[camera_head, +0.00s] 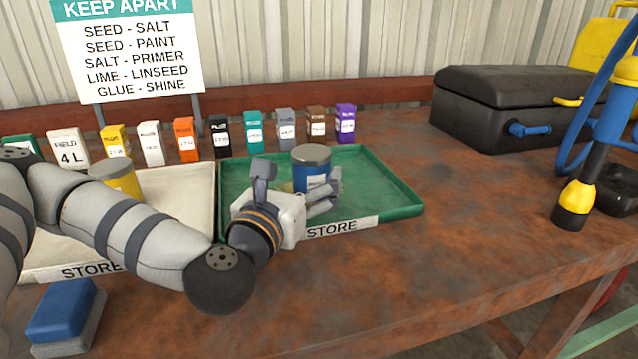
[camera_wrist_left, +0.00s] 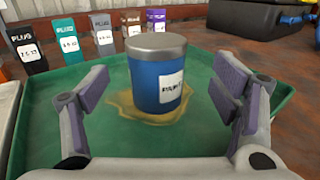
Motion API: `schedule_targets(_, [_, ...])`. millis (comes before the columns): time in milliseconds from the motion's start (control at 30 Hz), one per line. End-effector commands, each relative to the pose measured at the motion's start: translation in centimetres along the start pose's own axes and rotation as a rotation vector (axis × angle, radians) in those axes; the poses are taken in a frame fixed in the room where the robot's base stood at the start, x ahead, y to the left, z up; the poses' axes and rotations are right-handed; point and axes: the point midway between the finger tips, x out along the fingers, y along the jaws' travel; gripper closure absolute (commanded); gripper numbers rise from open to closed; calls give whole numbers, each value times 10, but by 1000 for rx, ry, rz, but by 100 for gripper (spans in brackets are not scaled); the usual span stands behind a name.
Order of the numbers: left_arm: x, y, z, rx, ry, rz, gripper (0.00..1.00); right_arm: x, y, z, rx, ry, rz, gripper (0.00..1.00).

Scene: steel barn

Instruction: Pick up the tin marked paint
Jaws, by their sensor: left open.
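A blue tin (camera_head: 311,172) with a grey lid stands upright in the green tray (camera_head: 395,190). In the left wrist view the same tin (camera_wrist_left: 157,82) has a white label; its small dark lettering is too blurred to read surely. My left gripper (camera_head: 300,190) is open, with its fingers at the near side of the tin. In the left wrist view the fingers of my left gripper (camera_wrist_left: 160,105) are spread wide, with the tin centred between and just beyond them, apart from both. A yellow tin (camera_head: 121,182) with a grey lid stands in the cream tray, partly behind my arm. My right gripper is out of view.
A yellowish spill (camera_wrist_left: 125,108) lies around the tin's base. Several small coloured boxes (camera_head: 253,133) line the back behind the trays. A sign (camera_head: 135,50) lists pairs to keep apart. A black case (camera_head: 510,105) and a blue-yellow tool (camera_head: 590,150) stand right. A blue block (camera_head: 62,310) lies front left.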

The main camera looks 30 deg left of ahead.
Motion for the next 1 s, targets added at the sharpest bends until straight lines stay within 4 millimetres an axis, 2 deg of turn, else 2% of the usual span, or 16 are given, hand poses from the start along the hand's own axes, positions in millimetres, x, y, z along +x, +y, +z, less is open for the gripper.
schedule_targets(133, [22, 6, 1, -2, -23, 18, 19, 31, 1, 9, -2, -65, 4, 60])
schedule_targets(200, [36, 6, 12, -1, -28, 16, 19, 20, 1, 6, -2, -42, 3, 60])
schedule_targets(300, [49, 6, 13, -1, -28, 13, 19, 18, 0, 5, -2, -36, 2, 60])
schedule_targets(567, [53, 5, 11, -2, -23, 9, 19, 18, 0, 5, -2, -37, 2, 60])
schedule_targets(833, [53, 4, 10, -2, -22, 8, 81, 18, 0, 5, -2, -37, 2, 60])
schedule_targets(867, [53, 4, 10, -2, -22, 8, 84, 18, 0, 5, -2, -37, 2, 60])
schedule_targets(1000, [53, 4, 11, -2, -24, 8, 85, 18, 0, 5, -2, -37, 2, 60])
